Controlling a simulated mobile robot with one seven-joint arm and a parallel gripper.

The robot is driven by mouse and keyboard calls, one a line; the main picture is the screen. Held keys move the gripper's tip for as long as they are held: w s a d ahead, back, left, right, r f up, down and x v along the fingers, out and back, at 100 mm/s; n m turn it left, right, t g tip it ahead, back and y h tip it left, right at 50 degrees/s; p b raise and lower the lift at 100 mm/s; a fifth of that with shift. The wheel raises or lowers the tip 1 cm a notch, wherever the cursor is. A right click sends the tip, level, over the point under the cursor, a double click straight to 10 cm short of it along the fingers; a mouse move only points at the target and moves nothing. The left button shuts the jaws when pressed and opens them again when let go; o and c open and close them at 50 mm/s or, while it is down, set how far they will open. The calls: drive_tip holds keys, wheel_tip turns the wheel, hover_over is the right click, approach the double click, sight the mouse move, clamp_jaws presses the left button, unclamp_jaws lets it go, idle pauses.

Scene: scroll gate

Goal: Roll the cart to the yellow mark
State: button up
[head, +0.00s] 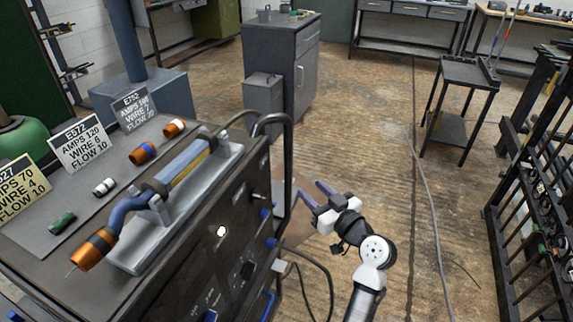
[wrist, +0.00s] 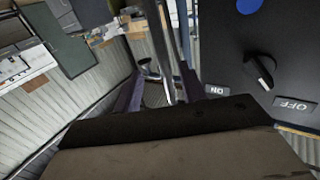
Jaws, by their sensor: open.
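The dark welding cart (head: 225,235) stands at the left, with a bent black handle bar (head: 289,165) on its right end. In the wrist view its dark panel (wrist: 235,75) shows a knob and ON and OFF labels. My gripper (head: 314,192) is open and empty, just right of the handle bar. In the wrist view a grey bar (wrist: 168,50) runs between the two finger directions of my gripper (wrist: 158,88); I cannot tell how far beyond the fingertips it is. I see no clear yellow mark on the floor.
A small dark two-shelf stand (head: 463,75) is at the right, beside a black rack (head: 530,200). A grey cabinet (head: 283,60) stands behind the welding cart. A thin cable (head: 428,180) lies on the floor. The brown floor between is mostly clear.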

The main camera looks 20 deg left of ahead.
sight(291, 170)
drive_tip(key=p+x, duration=0.3)
drive_tip(key=x, duration=0.8)
drive_tip(key=shift+w+a, duration=0.15)
drive_tip(key=shift+a, duration=0.2)
clamp_jaws()
